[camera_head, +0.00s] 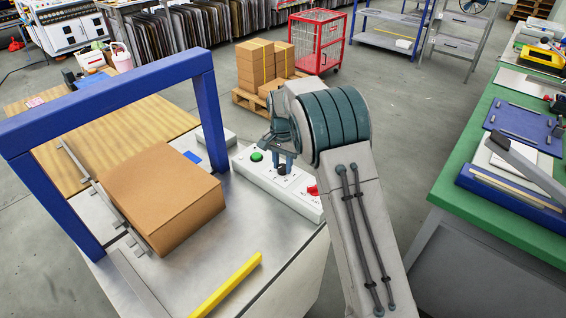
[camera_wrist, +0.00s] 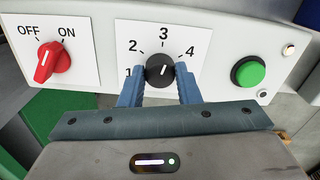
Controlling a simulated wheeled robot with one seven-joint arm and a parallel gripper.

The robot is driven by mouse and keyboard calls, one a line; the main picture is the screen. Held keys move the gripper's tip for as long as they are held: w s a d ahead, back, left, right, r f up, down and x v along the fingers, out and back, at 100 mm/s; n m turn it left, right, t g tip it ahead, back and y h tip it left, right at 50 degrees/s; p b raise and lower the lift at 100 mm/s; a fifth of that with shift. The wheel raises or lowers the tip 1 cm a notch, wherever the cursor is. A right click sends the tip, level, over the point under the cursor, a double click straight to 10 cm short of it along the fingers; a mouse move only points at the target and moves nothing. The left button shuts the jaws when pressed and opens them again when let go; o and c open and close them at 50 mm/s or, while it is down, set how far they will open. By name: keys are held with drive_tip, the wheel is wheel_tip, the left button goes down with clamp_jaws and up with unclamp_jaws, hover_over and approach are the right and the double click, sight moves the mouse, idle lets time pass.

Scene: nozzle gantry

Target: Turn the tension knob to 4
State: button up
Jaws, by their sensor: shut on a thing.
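The tension knob (camera_wrist: 159,70) is a round black dial on a white plate marked 1, 2, 3, 4. Its white pointer line leans a little right of straight up, seemingly between 3 and 4 and nearer 3. My gripper (camera_wrist: 160,78) has its blue fingers on the left and right sides of the knob and is shut on it. In the head view my gripper (camera_head: 284,160) is over the white control box (camera_head: 300,201), and the knob is largely hidden there.
A red OFF/ON switch (camera_wrist: 53,62) sits left of the knob plate, its pointer towards ON. A green button (camera_wrist: 248,71) is on the right. A blue gantry frame (camera_head: 105,95) and a cardboard box (camera_head: 160,190) stand beside the control box.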

sight(283, 167)
drive_tip(key=m, duration=0.4)
drive_tip(key=shift+r+m+p, duration=0.1)
drive_tip(key=shift+m+p, duration=0.2)
drive_tip(key=shift+p, duration=0.05)
drive_tip(key=shift+m+p, duration=0.3)
drive_tip(key=shift+m, duration=1.3)
drive_tip(key=o, duration=1)
wheel_tip(283, 167, up, 14)
drive_tip(key=shift+s+f, duration=0.1)
drive_tip(key=shift+f, duration=0.05)
